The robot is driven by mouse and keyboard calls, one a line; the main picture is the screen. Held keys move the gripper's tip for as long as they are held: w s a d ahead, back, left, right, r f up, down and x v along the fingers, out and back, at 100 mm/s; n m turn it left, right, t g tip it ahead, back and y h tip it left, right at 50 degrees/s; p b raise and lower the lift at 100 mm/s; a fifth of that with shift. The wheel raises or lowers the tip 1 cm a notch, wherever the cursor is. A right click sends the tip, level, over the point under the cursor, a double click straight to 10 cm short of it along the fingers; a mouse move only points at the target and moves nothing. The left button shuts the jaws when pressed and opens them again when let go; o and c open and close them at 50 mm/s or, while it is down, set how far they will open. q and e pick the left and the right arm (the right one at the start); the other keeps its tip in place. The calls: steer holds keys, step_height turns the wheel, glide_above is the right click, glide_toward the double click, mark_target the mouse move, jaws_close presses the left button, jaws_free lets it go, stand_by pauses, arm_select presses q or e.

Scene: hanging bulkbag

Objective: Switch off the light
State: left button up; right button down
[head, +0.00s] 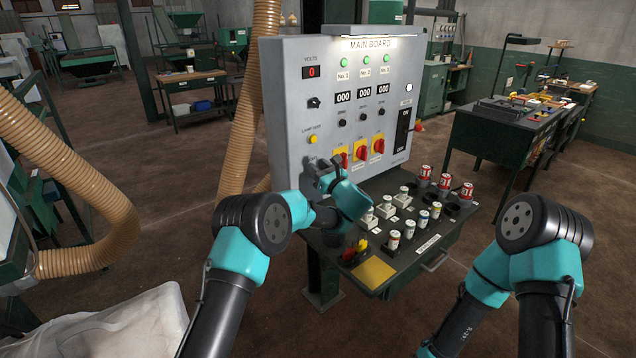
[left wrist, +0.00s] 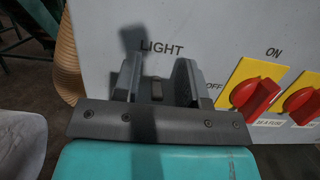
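The light switch (left wrist: 156,89) is a small dark switch on the grey panel below the word LIGHT. It shows in the left wrist view between the fingers of my left gripper (left wrist: 158,68). The fingers are apart, one on each side, and I cannot tell if they touch it. In the head view my left gripper (head: 322,176) is at the lower left of the main board (head: 290,85) and hides the switch. A bright strip (head: 365,43) glows along the board's top. My right arm shows at the right, but its gripper is out of view.
Red rotary switches (left wrist: 252,96) on yellow plates sit just right of the light switch. A bench (head: 405,262) with several red and white cylindrical parts juts out below the board. A ribbed hose (head: 245,100) hangs left of the board.

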arm_select(q)
steer(key=shift+r, duration=0.8)
steer(key=shift+s+r, duration=0.15)
steer(key=shift+s, duration=0.1)
steer(key=s+r, duration=0.1)
steer(key=s, duration=1.4)
steer(key=shift+s+d+r, duration=0.2)
steer(key=shift+s+d, duration=0.05)
steer(key=shift+d, duration=0.1)
steer(key=w+d+f+g+h, duration=0.2)
steer(key=d+f, duration=0.3)
steer(key=d, duration=0.5)
steer(key=shift+w+d, duration=0.4)
steer(key=shift+w, duration=0.1)
